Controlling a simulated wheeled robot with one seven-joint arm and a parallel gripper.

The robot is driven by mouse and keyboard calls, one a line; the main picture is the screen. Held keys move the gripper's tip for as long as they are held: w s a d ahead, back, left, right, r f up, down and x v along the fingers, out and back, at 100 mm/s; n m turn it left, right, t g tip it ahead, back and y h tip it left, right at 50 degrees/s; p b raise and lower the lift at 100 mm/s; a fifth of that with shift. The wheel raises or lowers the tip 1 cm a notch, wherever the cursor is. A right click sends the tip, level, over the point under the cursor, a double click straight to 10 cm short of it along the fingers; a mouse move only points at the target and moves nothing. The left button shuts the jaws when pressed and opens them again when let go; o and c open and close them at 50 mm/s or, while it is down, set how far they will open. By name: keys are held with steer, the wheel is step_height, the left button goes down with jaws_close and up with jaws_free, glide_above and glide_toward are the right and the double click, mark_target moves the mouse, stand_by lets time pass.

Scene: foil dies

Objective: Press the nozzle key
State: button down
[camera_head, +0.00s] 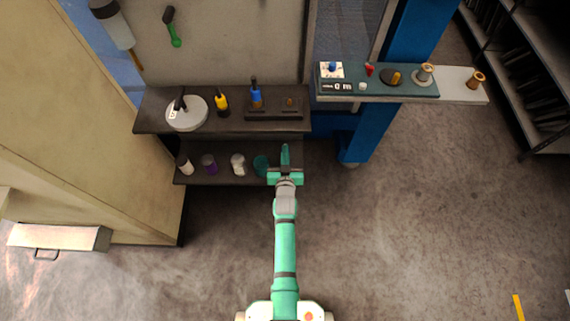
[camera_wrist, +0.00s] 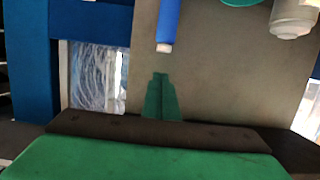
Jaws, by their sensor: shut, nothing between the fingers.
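A teal control panel (camera_head: 420,89) sits on the raised shelf at the upper right. It carries a blue knob on a white plate (camera_head: 331,70), a red lever (camera_head: 369,70), a small white key (camera_head: 362,86), a dark dial with a yellow handle (camera_head: 393,78) and a small display (camera_head: 338,87). I cannot read which of these is the nozzle key. My gripper (camera_head: 285,148) is shut and empty, in front of the dark bench, left of and apart from the panel. Its closed green fingers also show in the wrist view (camera_wrist: 160,76); the panel is not identifiable there.
The dark bench (camera_head: 222,126) bears a round white disc (camera_head: 187,113), a yellow bottle (camera_head: 222,102) and a blue-handled tool (camera_head: 256,96). A blue post (camera_head: 361,135) rises below the panel.

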steer(key=v, duration=0.7)
steer(key=shift+r, duration=0.3)
steer(key=shift+s, duration=0.1)
steer(key=v, duration=2.4)
steer(key=s+r, duration=1.3)
steer(key=r, duration=0.1)
steer(key=shift+r, duration=0.35)
steer(key=c, duration=2.5)
jaws_free()
steer(key=shift+a, duration=0.1)
